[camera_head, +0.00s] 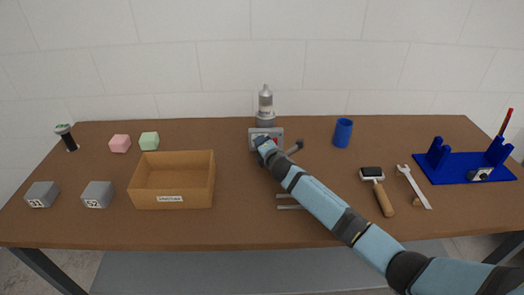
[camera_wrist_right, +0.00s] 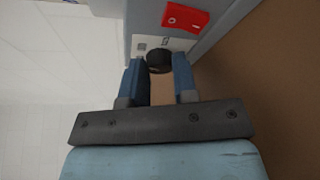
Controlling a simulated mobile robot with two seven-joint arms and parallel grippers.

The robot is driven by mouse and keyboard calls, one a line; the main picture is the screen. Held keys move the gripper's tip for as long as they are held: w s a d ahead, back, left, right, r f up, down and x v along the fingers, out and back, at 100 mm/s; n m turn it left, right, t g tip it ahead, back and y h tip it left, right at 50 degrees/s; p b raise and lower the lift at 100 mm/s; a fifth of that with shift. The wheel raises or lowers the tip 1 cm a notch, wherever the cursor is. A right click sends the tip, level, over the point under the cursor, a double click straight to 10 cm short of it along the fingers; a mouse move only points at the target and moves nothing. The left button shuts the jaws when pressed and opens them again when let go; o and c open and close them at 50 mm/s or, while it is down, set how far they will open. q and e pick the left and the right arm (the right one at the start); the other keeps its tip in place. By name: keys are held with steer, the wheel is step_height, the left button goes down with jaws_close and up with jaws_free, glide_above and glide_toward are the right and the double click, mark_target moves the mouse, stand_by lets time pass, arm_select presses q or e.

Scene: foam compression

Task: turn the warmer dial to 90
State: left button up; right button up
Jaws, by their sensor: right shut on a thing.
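The warmer (camera_head: 265,119) stands at the back middle of the table, a grey box with a silver and white bottle on top. In the right wrist view its front panel (camera_wrist_right: 176,43) shows a red switch (camera_wrist_right: 185,18) and a black dial (camera_wrist_right: 159,61). My right gripper (camera_wrist_right: 160,76) is at the panel, its two blue fingers on either side of the dial and shut on it. The dial's setting cannot be read. In the head view my right gripper (camera_head: 260,142) covers part of the warmer's front. My left gripper is not in view.
A wooden box (camera_head: 172,202) with a label stands left of the warmer. Pink (camera_head: 120,143) and green (camera_head: 149,141) foam blocks and two grey cubes lie farther left.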

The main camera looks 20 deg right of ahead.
steer(key=shift+f+m+b, duration=0.15)
steer(key=shift+m+b, duration=0.4)
steer(key=shift+m, duration=0.05)
steer(key=shift+t, duration=0.3)
steer(key=o, duration=0.9)
steer(key=s, duration=0.4)
steer(key=s+d+r, duration=0.1)
steer(key=s, duration=0.8)
steer(key=shift+s+d+r, duration=0.25)
steer(key=shift+s+r, duration=0.05)
steer(key=shift+s, duration=0.1)
